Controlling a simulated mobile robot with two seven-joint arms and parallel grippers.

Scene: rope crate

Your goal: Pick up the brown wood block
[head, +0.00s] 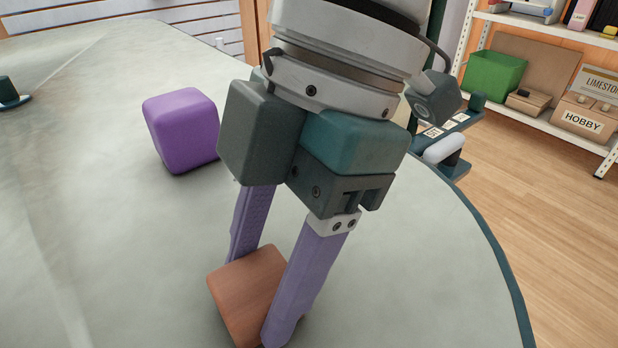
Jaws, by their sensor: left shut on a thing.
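The brown wood block (246,290) is at the bottom of the head view, over the grey-green tabletop. My left gripper (255,300) reaches down from above, with its two purple fingers on either side of the block, shut on it. The near finger hides the block's right side. I cannot tell whether the block touches the table or is slightly above it. My right gripper is not in view.
A purple block (182,132) stands on the table (420,270) left of my gripper. A small dark object (9,92) is at the far left. The table's curved edge runs down the right side. Shelves with a green bin (494,76) and boxes stand beyond.

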